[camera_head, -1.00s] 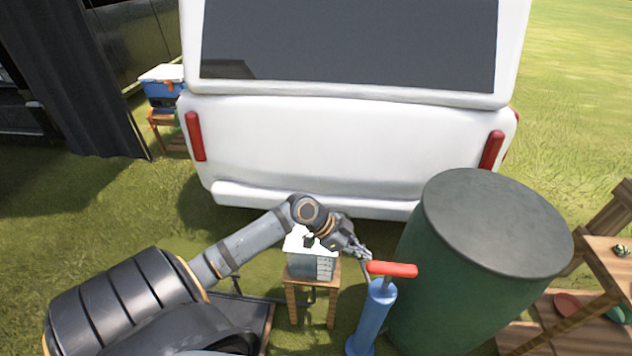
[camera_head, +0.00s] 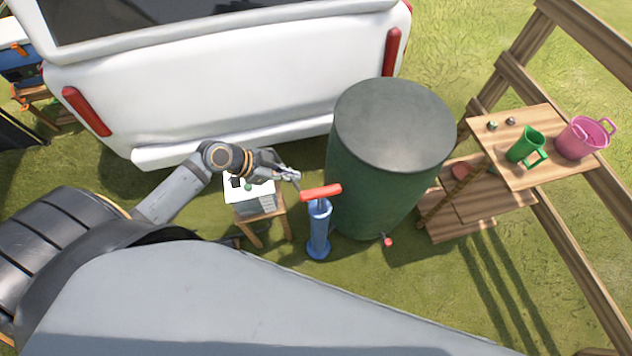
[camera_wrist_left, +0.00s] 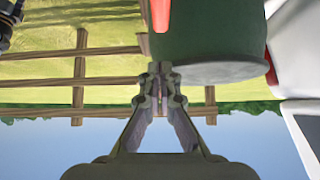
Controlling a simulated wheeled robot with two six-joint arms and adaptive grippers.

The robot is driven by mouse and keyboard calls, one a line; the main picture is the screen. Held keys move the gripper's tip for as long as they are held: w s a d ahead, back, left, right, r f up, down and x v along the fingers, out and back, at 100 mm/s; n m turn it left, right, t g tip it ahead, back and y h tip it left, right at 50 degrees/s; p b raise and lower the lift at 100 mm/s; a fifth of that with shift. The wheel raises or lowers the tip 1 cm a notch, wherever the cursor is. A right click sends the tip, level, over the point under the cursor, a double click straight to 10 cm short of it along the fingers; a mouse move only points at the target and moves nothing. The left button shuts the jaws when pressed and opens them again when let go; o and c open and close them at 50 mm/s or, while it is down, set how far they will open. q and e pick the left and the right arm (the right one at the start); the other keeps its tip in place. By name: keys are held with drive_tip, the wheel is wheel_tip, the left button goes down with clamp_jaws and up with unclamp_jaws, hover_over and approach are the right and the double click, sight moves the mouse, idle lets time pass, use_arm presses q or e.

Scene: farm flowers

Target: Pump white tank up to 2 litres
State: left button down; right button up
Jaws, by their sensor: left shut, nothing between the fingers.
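A blue upright pump (camera_head: 318,230) with a red T-handle (camera_head: 321,192) stands on the grass, its handle raised a little above the blue body. My left gripper (camera_head: 297,177) is shut and empty just left of the handle's left end; I cannot tell if they touch. In the left wrist view, the shut fingertips (camera_wrist_left: 160,68) are close to part of the red handle (camera_wrist_left: 160,14). A small white and grey box (camera_head: 256,200) with line marks sits on a stool behind the arm. It may be the white tank; no level is readable. My right gripper is not in view.
A large dark green barrel (camera_head: 375,195) stands right behind the pump, with a red-tipped tap (camera_head: 388,241) low down. A white vehicle (camera_head: 220,85) is behind.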

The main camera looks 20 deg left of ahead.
use_arm(q)
drive_tip(key=p, duration=0.1)
hover_over(325, 190)
drive_tip(key=s+a, duration=0.2)
drive_tip(key=a, duration=0.1)
wheel_tip(325, 190, down, 6)
drive_tip(key=shift+w+d+f, duration=0.1)
drive_tip(key=shift+f, duration=0.05)
drive_tip(key=f, duration=0.3)
drive_tip(key=shift+w+d+f+p, duration=0.15)
drive_tip(key=shift+d+f+p, duration=0.05)
drive_tip(key=shift+f+p, duration=0.2)
drive_tip(key=shift+f, duration=0.5)
